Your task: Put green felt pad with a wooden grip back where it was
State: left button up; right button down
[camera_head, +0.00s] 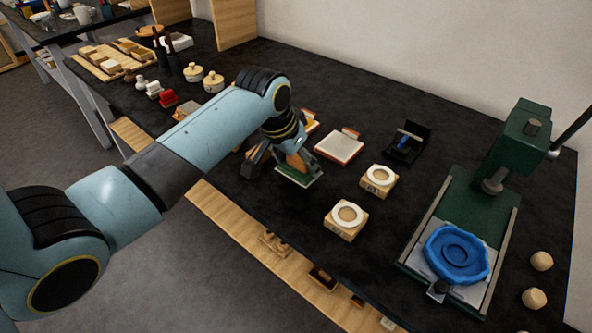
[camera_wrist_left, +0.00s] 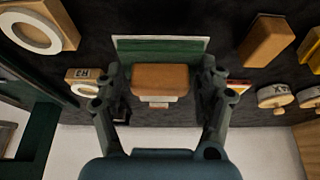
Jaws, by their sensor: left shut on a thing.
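The felt pad has a green base and a wooden grip. In the head view the green felt pad (camera_head: 299,178) is under my left gripper (camera_head: 283,160), at or just above the dark tabletop; I cannot tell if it touches. In the left wrist view the wooden grip (camera_wrist_left: 165,79) sits between the two fingers of my left gripper (camera_wrist_left: 160,88), with the green base (camera_wrist_left: 160,46) beyond it. The left gripper is shut on the grip. My right gripper is in neither view.
A white-topped pad (camera_head: 339,146) lies right of the gripper. Two wooden blocks with white rings (camera_head: 379,180) (camera_head: 345,220) stand nearer the right. A black case (camera_head: 407,143) is behind. A green press (camera_head: 470,215) holds a blue piece (camera_head: 457,254). Dark table between is clear.

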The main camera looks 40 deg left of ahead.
aim_at(292, 164)
pick_arm(q)
jog(key=shift+w+a+f, duration=0.15)
jog(key=shift+a+f, duration=0.05)
jog(key=shift+a, duration=0.15)
jog(key=shift+a+f, duration=0.1)
jog(key=shift+f, duration=0.2)
notch_tip(292, 164, down, 3)
jog(key=shift+r, duration=0.2)
jog(key=shift+f, duration=0.55)
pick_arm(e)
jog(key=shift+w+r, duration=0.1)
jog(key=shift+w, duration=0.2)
pick_arm(q)
jog(key=o, duration=1)
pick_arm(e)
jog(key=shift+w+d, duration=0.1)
